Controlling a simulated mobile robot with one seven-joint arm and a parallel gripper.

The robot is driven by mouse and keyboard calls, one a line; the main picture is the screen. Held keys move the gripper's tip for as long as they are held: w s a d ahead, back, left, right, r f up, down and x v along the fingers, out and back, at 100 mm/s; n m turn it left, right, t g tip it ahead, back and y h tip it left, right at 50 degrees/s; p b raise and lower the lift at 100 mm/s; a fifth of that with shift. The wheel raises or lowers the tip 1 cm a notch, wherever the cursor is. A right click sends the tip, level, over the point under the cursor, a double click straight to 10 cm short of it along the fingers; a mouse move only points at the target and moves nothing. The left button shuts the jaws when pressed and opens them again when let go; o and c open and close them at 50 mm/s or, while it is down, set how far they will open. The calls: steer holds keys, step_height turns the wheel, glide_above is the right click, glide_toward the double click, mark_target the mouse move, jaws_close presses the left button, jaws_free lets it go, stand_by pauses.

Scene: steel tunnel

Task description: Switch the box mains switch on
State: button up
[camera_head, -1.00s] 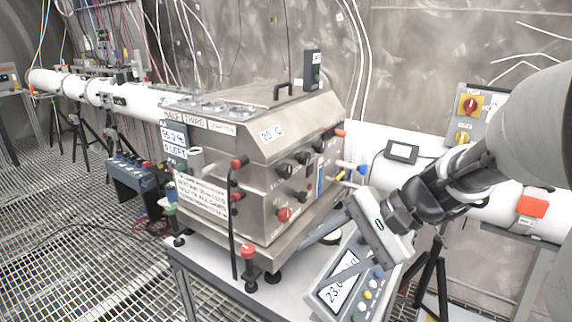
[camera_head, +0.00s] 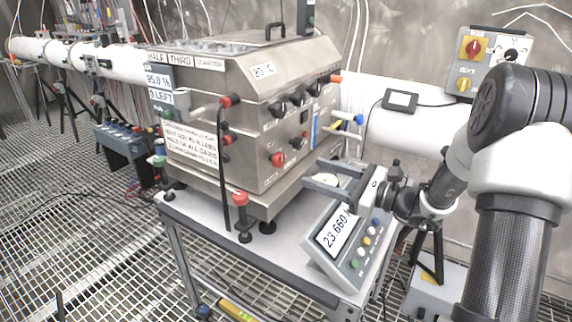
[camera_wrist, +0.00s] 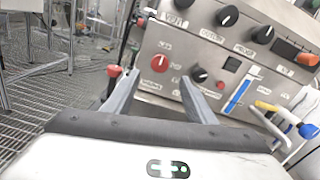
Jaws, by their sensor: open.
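The steel box (camera_head: 235,125) stands on a table. Its front panel carries a red knob (camera_head: 277,159), which also shows in the wrist view (camera_wrist: 160,61) with a white pointer mark. Printed labels sit around it, too blurred to read surely. A black knob (camera_wrist: 199,74) sits just right of it, and a row of black knobs (camera_wrist: 227,15) runs above. My gripper (camera_head: 312,173) is open and empty, pointing at the front panel. In the wrist view the fingertips (camera_wrist: 160,82) lie either side of and a little below the red knob, apparently short of the panel.
A weighing display (camera_head: 338,235) stands on the table below my gripper. A grey wall box (camera_head: 490,58) with a red-and-yellow rotary switch (camera_head: 474,47) is at the upper right. Blue and yellow valve handles (camera_head: 350,121) stick out right of the panel.

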mark_target(282, 161)
steer(key=x, duration=1)
steer(key=shift+w+a+b, duration=0.1)
steer(key=shift+a+b, duration=0.1)
steer(key=shift+b, duration=0.15)
steer(key=c, duration=1)
